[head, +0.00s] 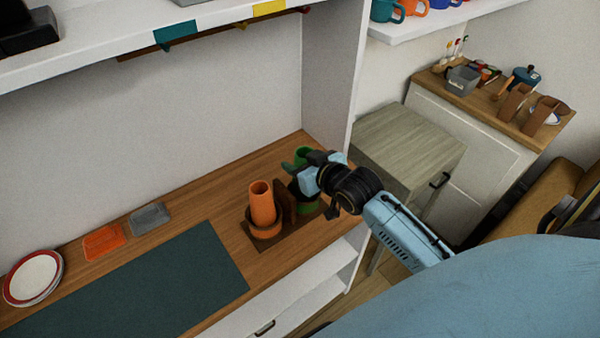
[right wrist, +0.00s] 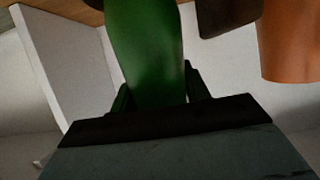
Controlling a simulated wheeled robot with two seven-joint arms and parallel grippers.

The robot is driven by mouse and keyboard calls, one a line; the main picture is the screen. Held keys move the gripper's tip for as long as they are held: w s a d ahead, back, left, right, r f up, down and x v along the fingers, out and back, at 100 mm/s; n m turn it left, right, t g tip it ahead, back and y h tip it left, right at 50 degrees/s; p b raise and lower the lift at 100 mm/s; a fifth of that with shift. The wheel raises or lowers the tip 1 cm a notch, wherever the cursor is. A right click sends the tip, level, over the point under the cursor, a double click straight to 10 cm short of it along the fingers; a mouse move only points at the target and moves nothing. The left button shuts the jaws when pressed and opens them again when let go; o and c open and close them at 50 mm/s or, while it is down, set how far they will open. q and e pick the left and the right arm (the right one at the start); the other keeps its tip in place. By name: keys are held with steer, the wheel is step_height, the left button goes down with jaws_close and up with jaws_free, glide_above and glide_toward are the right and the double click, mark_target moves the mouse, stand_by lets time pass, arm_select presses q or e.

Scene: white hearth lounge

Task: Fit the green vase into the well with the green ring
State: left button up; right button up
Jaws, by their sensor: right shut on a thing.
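The green vase (head: 303,155) shows partly behind my right gripper (head: 305,180) in the head view. In the right wrist view the vase (right wrist: 150,45) stands between the two fingers, and the gripper (right wrist: 156,92) is shut on it. A green ring (head: 308,207) shows just below the gripper, at the right end of the brown holder (head: 258,244). The gripper hides most of the vase's middle, and I cannot tell whether its base is inside the well. My left gripper is not in view.
An orange vase (head: 262,203) stands in an orange ring (head: 264,229) left of a brown upright (head: 286,204). A dark mat (head: 150,285), an orange tray (head: 103,241), a grey tray (head: 150,217) and plates (head: 34,278) lie left. A white side wall (head: 330,75) stands behind the gripper.

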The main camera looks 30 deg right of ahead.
step_height(320, 180, down, 3)
steer(key=shift+f+b, duration=0.1)
steer(key=shift+b, duration=0.2)
steer(key=o, duration=0.7)
steer(key=shift+f, duration=0.15)
steer(key=shift+c, duration=0.2)
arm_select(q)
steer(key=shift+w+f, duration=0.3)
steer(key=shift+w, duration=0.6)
arm_select(e)
steer(key=shift+o, duration=0.9)
steer(key=shift+s+r, duration=0.1)
steer(key=shift+r, duration=0.15)
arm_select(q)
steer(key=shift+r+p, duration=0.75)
arm_select(e)
steer(key=a+v, duration=0.1)
steer(key=v, duration=1)
steer(key=shift+s+d+r, duration=0.2)
steer(key=shift+s+d, duration=0.15)
steer(key=shift+d, duration=0.15)
